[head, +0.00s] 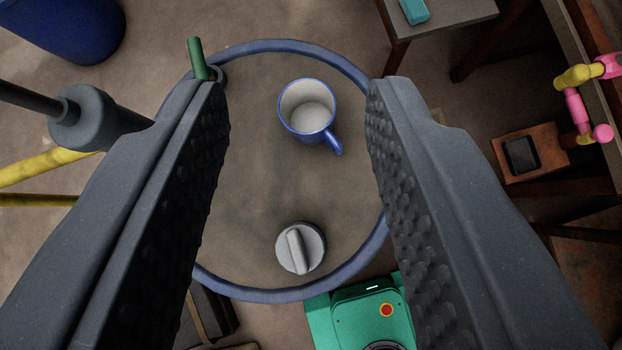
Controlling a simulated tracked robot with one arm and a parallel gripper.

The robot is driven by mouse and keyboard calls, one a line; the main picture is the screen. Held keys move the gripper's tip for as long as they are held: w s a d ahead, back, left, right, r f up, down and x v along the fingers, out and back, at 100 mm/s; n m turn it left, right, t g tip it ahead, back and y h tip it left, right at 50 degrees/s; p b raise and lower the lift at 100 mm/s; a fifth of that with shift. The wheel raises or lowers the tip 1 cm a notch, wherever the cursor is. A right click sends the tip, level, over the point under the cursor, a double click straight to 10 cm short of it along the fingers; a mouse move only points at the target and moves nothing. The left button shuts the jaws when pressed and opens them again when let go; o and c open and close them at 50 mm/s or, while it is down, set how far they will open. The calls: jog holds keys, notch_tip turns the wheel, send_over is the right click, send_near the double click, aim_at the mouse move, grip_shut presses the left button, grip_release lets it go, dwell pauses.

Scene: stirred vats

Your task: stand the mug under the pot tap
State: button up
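A mug (306,112) with a blue rim, pale inside and blue handle is seen from above. It appears upright on a round brown surface with a blue rim (290,294). Its handle points to the lower right. My gripper (292,88) is open, its two dark ridged fingers wide apart on either side of the mug in the picture. Neither finger visibly touches the mug, and the height gap is hard to judge. I cannot make out for certain which part is the pot tap.
A grey round knob (300,248) lies inside the rim, below the mug. A green upright (197,58) stands at the rim's upper left. A green box with a red button (386,310) is at the bottom. Pink and yellow pipes (575,97) are at right; a blue tub (65,25) is upper left.

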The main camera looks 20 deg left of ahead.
notch_tip(320, 180, down, 13)
jog(key=w+m+g+p, duration=0.2)
jog(key=g, duration=0.1)
jog(key=m+g+p, duration=0.1)
jog(key=g+p, duration=0.1)
jog(key=g, duration=0.1)
send_near(338, 153)
jog(key=shift+h, duration=0.3)
jog(key=b+x, duration=0.1)
jog(key=x, duration=0.8)
jog(key=shift+w+a+f, duration=0.1)
jog(key=shift+w+f, duration=0.05)
jog(key=shift+f, duration=0.1)
grip_shut()
